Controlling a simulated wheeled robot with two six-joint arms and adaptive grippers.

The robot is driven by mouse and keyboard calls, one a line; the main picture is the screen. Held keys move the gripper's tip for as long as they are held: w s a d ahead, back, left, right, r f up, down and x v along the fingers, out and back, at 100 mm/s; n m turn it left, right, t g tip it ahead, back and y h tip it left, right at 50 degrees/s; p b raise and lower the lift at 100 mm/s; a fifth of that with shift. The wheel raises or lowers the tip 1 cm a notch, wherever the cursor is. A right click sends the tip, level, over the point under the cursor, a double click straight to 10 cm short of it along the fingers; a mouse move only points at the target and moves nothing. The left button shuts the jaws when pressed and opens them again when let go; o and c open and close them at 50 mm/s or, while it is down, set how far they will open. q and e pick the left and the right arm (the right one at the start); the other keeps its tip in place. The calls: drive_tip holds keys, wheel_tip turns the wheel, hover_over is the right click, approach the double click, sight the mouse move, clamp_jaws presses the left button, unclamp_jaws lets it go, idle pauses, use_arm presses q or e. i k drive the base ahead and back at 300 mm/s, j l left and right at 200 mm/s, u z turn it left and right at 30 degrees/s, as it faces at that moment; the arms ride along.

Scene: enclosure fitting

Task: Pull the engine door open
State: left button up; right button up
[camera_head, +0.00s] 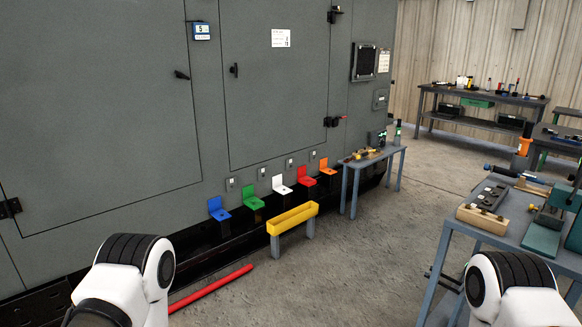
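The grey enclosure fills the left and middle of the head view. It has a large left door (95,130) with a dark handle (181,75) near its right edge and a hinge at lower left. A second door (275,110) stands to its right, with a dark handle (234,69) at its left edge and hinges on its right side. Both doors look shut. No label in view tells me which is the engine door. White links of my two arms show at the bottom left and bottom right. Neither of my grippers is in view.
Coloured brackets (281,185) line the enclosure's base. A yellow trough (292,218) on legs and a red bar (211,289) are on the floor before it. A small table (352,171) stands by its right end. A workbench (505,225) is at right. The middle floor is clear.

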sight(96, 115)
drive_tip(key=i+u, duration=0.1)
drive_tip(key=i, duration=0.5)
drive_tip(key=i+l, duration=0.1)
drive_tip(key=i, duration=0.5)
drive_tip(key=i+l+u, duration=0.15)
drive_tip(key=i, duration=0.4)
drive_tip(key=i+l+u, duration=0.1)
drive_tip(key=i, duration=0.5)
